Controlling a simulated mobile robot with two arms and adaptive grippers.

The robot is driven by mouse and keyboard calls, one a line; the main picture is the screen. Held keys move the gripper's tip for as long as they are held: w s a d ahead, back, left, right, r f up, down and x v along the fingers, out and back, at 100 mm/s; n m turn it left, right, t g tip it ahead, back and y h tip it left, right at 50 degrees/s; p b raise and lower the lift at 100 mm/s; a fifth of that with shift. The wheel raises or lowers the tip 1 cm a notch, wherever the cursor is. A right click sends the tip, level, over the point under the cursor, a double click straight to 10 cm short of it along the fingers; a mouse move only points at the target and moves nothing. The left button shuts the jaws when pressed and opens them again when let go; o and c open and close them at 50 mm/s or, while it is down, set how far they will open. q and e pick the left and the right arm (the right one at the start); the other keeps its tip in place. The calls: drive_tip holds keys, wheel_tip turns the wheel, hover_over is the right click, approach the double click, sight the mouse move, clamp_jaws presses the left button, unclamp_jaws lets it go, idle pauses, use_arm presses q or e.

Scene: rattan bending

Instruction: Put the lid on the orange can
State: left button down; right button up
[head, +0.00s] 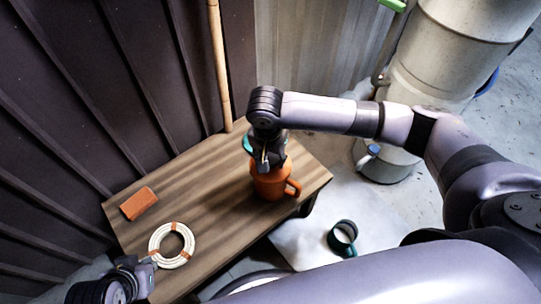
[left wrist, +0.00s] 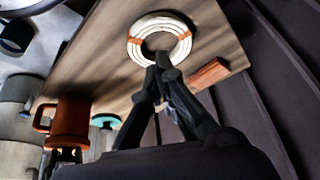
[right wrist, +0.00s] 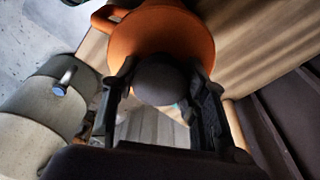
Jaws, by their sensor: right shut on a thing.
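The orange can (head: 269,186) stands upright on the wooden table, with its handle on the right side. It also shows in the left wrist view (left wrist: 71,122). My right gripper (head: 265,160) is directly above the can, shut on the dark round knob of the lid (right wrist: 162,80). Orange surface surrounds the knob in the right wrist view; whether the lid sits fully on the rim cannot be told, because my gripper hides the seam. My left gripper (left wrist: 159,66) is shut and empty, near the coil at the table's near left.
On the wooden table (head: 205,185) lie a white coil with orange ties (head: 157,252) and an orange-brown block (head: 138,204). A teal round thing (left wrist: 105,121) is beside the can. A dark teal mug (head: 343,238) is right of the table. The table's middle is clear.

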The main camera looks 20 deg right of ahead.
use_arm(q)
drive_tip(key=shift+s+a+g+p, duration=0.2)
drive_tip(key=shift+s+g, duration=0.1)
drive_tip(key=shift+s, duration=0.3)
drive_tip(key=shift+s+a+g+p, duration=0.15)
drive_tip(key=shift+s+g, duration=0.15)
drive_tip(key=shift+s, duration=0.25)
use_arm(e)
drive_tip(key=shift+f, duration=0.1)
use_arm(q)
drive_tip(key=shift+w+r+p, duration=0.1)
drive_tip(key=shift+r+p, duration=0.15)
drive_tip(key=shift+p, duration=0.45)
drive_tip(key=shift+f, duration=0.1)
drive_tip(key=shift+f, duration=0.2)
drive_tip(key=shift+w+d+r, duration=0.1)
drive_tip(key=shift+w+r, duration=0.05)
drive_tip(key=shift+r, duration=0.1)
use_arm(e)
drive_tip(key=shift+f, duration=0.25)
drive_tip(key=shift+f, duration=0.5)
idle(0.7)
drive_tip(key=o, duration=1.3)
drive_tip(key=shift+o, duration=0.5)
